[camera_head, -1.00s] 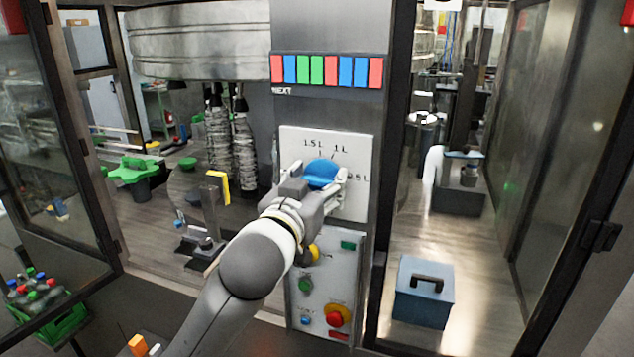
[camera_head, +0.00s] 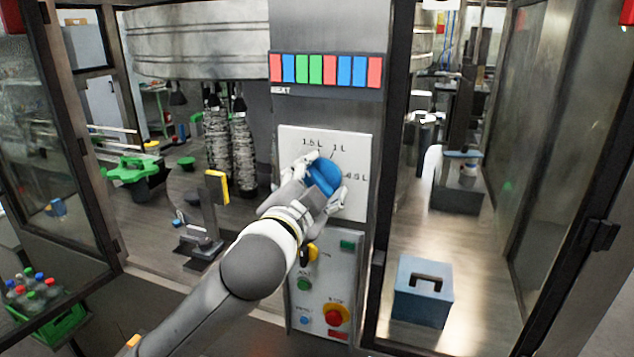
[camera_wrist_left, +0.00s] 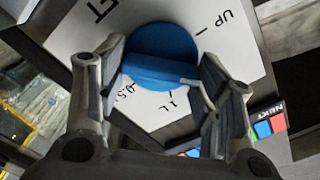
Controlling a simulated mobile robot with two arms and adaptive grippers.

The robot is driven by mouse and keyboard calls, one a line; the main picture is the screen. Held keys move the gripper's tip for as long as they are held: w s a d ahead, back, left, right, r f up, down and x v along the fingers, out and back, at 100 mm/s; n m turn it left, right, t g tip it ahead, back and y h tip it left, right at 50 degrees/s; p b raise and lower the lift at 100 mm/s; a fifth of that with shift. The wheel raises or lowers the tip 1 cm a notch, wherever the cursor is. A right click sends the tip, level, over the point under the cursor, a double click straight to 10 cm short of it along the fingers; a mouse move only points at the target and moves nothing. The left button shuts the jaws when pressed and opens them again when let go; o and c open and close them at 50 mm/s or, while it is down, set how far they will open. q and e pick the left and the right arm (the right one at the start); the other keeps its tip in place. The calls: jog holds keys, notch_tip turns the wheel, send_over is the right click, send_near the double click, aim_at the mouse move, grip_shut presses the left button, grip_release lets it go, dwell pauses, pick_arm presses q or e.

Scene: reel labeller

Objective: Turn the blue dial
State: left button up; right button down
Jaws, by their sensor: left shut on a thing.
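The blue dial (camera_head: 324,177) sits on a white plate (camera_head: 350,144) on the machine's column. Labels 1.5 L, 1 L and 0.5 L are printed around it. My left gripper (camera_head: 325,179) is shut on the dial, with one finger at its upper left and the other at its lower right. In the left wrist view, the dial (camera_wrist_left: 168,42) has a raised bar with a white mark at its right end. The fingers (camera_wrist_left: 160,80) stand at the two ends of this bar. Which label the mark faces is unclear. My right gripper is not in view.
Below the plate, a panel holds a yellow knob (camera_head: 311,252), a green button (camera_head: 304,284) and a red stop button (camera_head: 336,315). A row of coloured tiles (camera_head: 325,71) is above. Framed glass doors (camera_head: 50,150) stand at the left and right. A blue box (camera_head: 423,292) is at the right.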

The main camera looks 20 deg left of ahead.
pick_arm(q)
jog(key=m, duration=0.6)
jog(key=shift+f+m, duration=0.15)
jog(key=shift+m, duration=0.15)
jog(key=shift+d, duration=0.1)
dwell(0.3)
jog(key=o, duration=1)
jog(key=shift+o, duration=0.2)
